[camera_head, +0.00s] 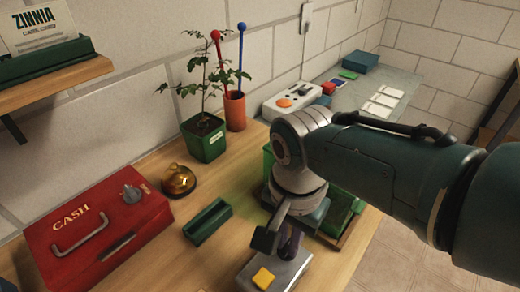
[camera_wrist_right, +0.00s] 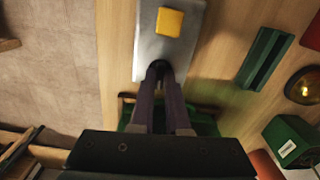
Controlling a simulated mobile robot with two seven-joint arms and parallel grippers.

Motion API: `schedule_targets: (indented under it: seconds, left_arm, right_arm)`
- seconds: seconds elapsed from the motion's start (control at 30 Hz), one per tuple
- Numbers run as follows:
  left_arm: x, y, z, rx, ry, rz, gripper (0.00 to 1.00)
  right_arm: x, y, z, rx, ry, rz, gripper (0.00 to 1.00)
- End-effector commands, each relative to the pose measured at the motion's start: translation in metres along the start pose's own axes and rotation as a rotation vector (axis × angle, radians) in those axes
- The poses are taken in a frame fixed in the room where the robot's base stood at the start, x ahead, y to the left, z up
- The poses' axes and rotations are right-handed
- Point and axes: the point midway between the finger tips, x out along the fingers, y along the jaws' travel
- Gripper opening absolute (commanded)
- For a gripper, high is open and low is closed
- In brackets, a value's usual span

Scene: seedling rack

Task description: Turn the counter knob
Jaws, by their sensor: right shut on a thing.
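The counter (camera_head: 291,272) is a grey metal box with a yellow square button (camera_head: 263,278), at the table's front edge in the head view. It also shows in the right wrist view (camera_wrist_right: 150,50), with the button (camera_wrist_right: 170,21) at its far end. My right gripper (camera_head: 288,246) points down at the end of the counter away from the button. In the right wrist view its dark fingers (camera_wrist_right: 160,72) are close together around the counter's knob, which they hide almost wholly. The knob's turn angle cannot be seen. My left gripper is not in view.
A green holder (camera_head: 208,222), a brass bell (camera_head: 179,181) and a red cash box (camera_head: 80,235) stand to the left. A potted seedling (camera_head: 205,140) and an orange pot (camera_head: 235,111) stand behind. A green crate (camera_head: 340,216) is partly hidden behind my right arm.

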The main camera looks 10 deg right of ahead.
Motion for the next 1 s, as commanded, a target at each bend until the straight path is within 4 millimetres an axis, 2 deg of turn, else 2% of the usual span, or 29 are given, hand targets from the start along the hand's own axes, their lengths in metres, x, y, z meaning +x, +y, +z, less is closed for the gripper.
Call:
schedule_targets:
  seconds: [0.3, 0.77, 0.8, 1.0]
  left_arm:
    - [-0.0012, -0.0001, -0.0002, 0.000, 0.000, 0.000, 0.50]
    - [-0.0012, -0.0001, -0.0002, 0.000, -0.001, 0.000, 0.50]
    - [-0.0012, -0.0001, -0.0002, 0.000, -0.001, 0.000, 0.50]
    - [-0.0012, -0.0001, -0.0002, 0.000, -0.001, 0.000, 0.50]
  right_arm:
    - [0.0006, 0.0006, -0.0011, 0.089, 0.002, 0.000, 0.00]
    - [0.0008, 0.0008, -0.0015, 0.101, 0.004, 0.000, 0.00]
    - [0.0008, 0.0008, -0.0016, 0.101, 0.004, 0.000, 0.17]
    - [0.0008, 0.0009, -0.0011, 0.100, 0.002, 0.001, 0.39]
